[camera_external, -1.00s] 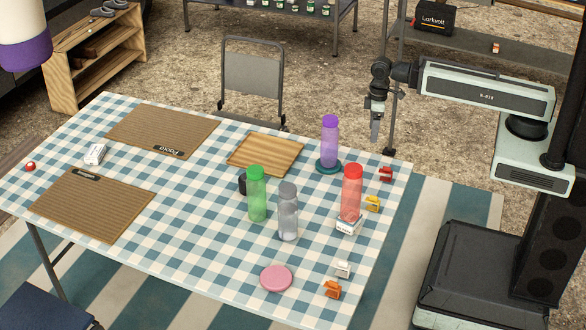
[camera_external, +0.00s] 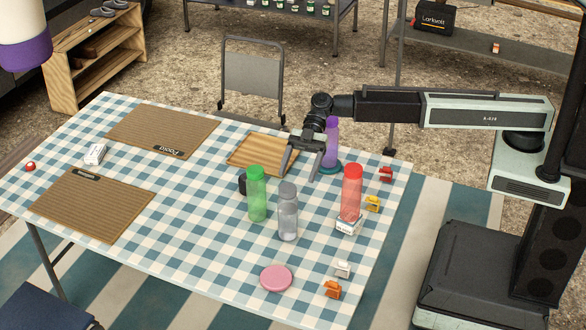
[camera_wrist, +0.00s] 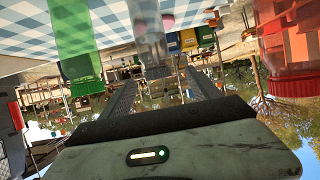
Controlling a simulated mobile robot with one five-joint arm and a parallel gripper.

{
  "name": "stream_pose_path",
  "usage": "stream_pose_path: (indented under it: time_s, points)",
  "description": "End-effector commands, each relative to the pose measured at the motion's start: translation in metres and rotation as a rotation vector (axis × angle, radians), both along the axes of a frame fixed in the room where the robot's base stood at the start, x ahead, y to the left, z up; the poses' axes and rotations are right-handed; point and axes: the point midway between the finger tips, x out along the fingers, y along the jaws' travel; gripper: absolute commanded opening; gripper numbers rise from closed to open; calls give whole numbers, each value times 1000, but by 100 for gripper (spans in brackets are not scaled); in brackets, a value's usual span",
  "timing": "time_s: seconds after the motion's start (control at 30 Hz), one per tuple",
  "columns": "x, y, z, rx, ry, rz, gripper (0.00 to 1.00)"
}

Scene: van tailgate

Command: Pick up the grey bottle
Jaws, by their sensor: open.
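The grey bottle (camera_external: 288,215) stands upright on the checked tablecloth, between the green bottle (camera_external: 257,195) and the red bottle (camera_external: 351,192). My gripper (camera_external: 298,175) is open and empty, above the table behind the grey bottle and apart from it, in front of the purple bottle (camera_external: 331,148). In the wrist view the grey bottle (camera_wrist: 150,30) is at the top centre, ahead of the open fingers (camera_wrist: 160,90). The green bottle (camera_wrist: 70,40) is to its left and the red bottle (camera_wrist: 292,60) to its right there.
A dark mug (camera_external: 242,184) is beside the green bottle. A pink disc (camera_external: 276,278) lies in front, and a wooden board (camera_external: 258,154) lies behind. Small coloured clips, including a yellow one (camera_external: 373,204), lie along the right edge.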

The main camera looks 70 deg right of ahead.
Motion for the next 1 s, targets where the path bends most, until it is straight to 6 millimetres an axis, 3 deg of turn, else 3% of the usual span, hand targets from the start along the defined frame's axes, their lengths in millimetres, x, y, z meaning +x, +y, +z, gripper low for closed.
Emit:
stream_pose_path:
  time_s: [0.47, 0.73, 0.97, 1.0]
  points:
    - [0, 30, -9, 0, 0, 1, 71]
    - [4, 72, -23, 0, 2, 2, 71]
    - [3, 75, -22, 0, 1, 1, 71]
    - [3, 75, -22, 0, 1, 1, 63]
